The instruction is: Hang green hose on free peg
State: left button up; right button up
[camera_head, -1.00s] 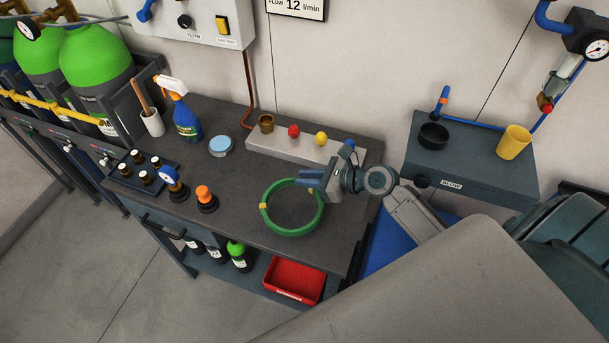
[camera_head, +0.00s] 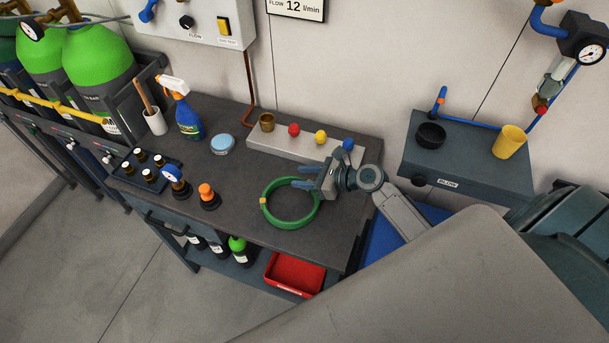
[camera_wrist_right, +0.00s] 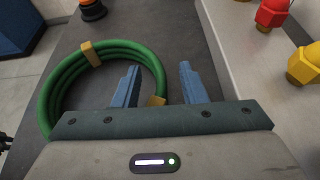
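The green hose (camera_head: 267,214) is a coil with yellow bands, lying flat on the dark bench top (camera_head: 240,190). My right gripper (camera_head: 308,184) is at the coil's right side, low over the bench. In the right wrist view the green hose (camera_wrist_right: 47,95) is at the left, and the right gripper (camera_wrist_right: 160,84) is open. One blue finger shows inside the ring and the other outside it, with a banded part of the hose between them. Contact cannot be told. I cannot make out a free peg. My left gripper is not in view.
A grey block (camera_head: 265,146) with brass, red, yellow and blue pieces stands behind the coil. A spray bottle (camera_head: 187,120) and round tin (camera_head: 222,144) are farther back. A red bin (camera_head: 294,274) is below.

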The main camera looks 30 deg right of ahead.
jog(key=shift+f, duration=0.1)
jog(key=b+v, duration=0.2)
jog(key=v, duration=0.1)
jog(key=shift+s+d+f+b, duration=0.1)
jog(key=shift+s+d+b, duration=0.1)
jog(key=shift+d+b, duration=0.15)
jog(key=b+v, duration=0.1)
jog(key=v, duration=0.4)
jog(key=shift+s+d+r, duration=0.15)
jog(key=shift+d+r, duration=0.1)
jog(key=shift+r, duration=0.1)
jog(key=shift+s+d+r, duration=0.35)
jog(key=shift+s+d, duration=0.05)
jog(key=shift+s, duration=0.1)
